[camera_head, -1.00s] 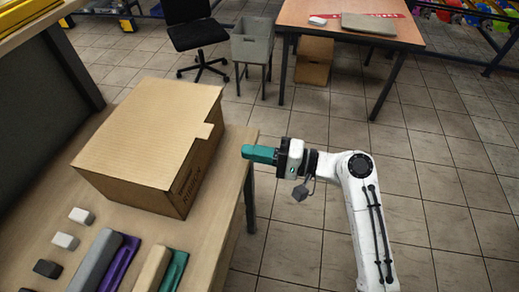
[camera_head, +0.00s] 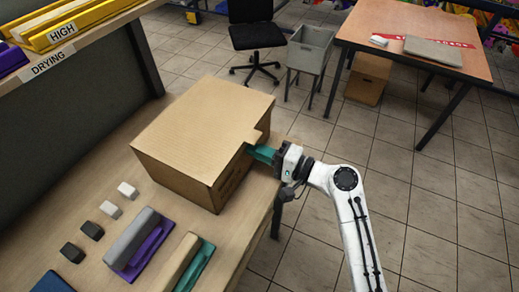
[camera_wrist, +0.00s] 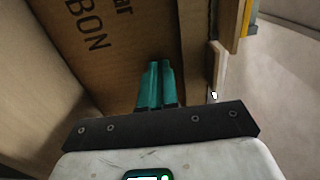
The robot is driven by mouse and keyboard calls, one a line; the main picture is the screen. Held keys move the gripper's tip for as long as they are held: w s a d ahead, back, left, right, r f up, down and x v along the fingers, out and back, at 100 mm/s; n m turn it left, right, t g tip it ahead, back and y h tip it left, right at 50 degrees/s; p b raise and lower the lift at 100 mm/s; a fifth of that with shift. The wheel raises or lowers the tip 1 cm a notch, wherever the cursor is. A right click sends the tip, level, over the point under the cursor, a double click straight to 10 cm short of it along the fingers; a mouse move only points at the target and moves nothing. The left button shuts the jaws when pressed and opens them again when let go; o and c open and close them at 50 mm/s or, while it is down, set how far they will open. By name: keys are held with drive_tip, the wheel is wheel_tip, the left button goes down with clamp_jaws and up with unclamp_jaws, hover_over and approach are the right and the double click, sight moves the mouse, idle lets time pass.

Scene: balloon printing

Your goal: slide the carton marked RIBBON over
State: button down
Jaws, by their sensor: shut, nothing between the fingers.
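The brown RIBBON carton (camera_head: 200,130) stands upright on the wooden table in the head view. A small flap sticks out at its upper right edge. In the wrist view the carton's printed side (camera_wrist: 120,45) fills much of the picture, with the letters "BON" readable. My gripper (camera_head: 254,151) has teal fingers and is at the carton's right side, just under the flap. In the wrist view the gripper (camera_wrist: 155,68) has its two fingers together, empty, pointing at the printed side. I cannot tell whether the tips touch it.
Squeegees, one purple (camera_head: 150,250) and one teal (camera_head: 198,266), lie in front of the carton with small white and dark blocks (camera_head: 110,208). A shelf labelled DRYING (camera_head: 45,65) overhangs at the left. A chair (camera_head: 257,36) and a grey bin (camera_head: 311,50) stand beyond.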

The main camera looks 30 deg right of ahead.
sight(218, 134)
drive_tip(key=b+x, duration=0.4)
drive_tip(key=x, duration=1.8)
drive_tip(key=shift+f, duration=0.15)
drive_tip(key=shift+w+a, duration=0.1)
drive_tip(key=shift+r+b+v, duration=0.1)
drive_tip(key=shift+b+v, duration=0.2)
drive_tip(key=shift+v, duration=2.4)
drive_tip(key=shift+r+b+v, duration=0.15)
drive_tip(key=shift+b+v, duration=0.15)
drive_tip(key=shift+v, duration=2.4)
